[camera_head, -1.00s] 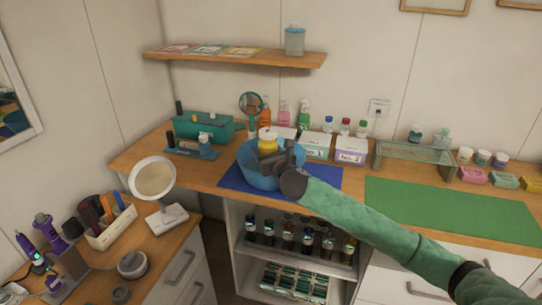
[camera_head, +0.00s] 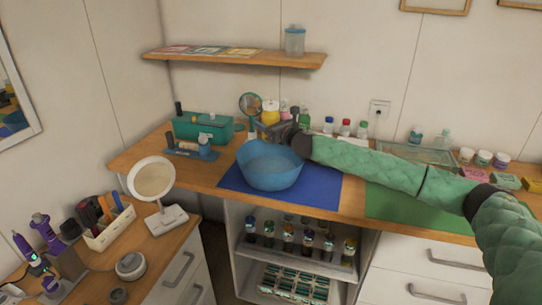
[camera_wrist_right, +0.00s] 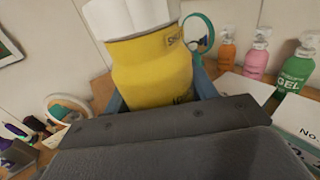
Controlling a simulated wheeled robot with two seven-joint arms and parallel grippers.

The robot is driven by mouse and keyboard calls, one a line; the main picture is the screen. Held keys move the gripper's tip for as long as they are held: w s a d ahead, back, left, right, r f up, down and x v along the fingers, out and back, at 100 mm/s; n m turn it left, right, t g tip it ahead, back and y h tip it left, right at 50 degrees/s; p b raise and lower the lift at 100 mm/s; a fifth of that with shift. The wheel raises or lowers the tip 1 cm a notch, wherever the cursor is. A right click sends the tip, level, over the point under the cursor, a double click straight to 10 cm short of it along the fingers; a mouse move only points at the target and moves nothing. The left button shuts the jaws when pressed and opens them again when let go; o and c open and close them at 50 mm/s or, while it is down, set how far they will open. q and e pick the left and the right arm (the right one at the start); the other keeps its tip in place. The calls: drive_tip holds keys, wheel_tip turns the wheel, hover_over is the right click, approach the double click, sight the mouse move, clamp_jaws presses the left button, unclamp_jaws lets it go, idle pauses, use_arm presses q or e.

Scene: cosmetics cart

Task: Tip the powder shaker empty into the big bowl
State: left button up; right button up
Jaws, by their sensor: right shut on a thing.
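The powder shaker (camera_head: 270,110) is yellow with a white top. My right gripper (camera_head: 268,128) is shut on it and holds it about upright, beyond the big bowl's far rim. In the right wrist view the shaker (camera_wrist_right: 152,72) fills the upper middle, between the two fingers. The big blue bowl (camera_head: 270,180) stands upright on the blue mat (camera_head: 318,190). I cannot tell whether any powder lies in it. My left gripper is not in view.
A round teal mirror (camera_head: 250,104) and a teal case (camera_head: 203,126) stand left of the shaker. Pump bottles, a pink one (camera_wrist_right: 257,52) and a green one (camera_wrist_right: 297,68) among them, stand behind. The green mat (camera_head: 400,205) is partly under my right arm.

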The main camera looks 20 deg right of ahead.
drive_tip(key=w+d+f+n+g+y, duration=0.1)
drive_tip(key=w+d+f, duration=0.1)
drive_tip(key=w+d, duration=0.1)
drive_tip(key=w+d+f+n+g+y+b, duration=0.1)
drive_tip(key=w+d+y, duration=0.1)
drive_tip(key=w+d, duration=0.1)
drive_tip(key=w+d+f+n+g+y, duration=0.1)
drive_tip(key=w+d+f+n+y, duration=0.1)
drive_tip(key=w+d, duration=0.1)
drive_tip(key=shift+w+d+f, duration=0.2)
drive_tip(key=shift+d+f, duration=0.15)
drive_tip(key=shift+d, duration=0.25)
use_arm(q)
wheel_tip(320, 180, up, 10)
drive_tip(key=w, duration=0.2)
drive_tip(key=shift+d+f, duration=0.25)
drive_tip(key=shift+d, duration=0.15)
use_arm(e)
drive_tip(key=shift+s, duration=0.15)
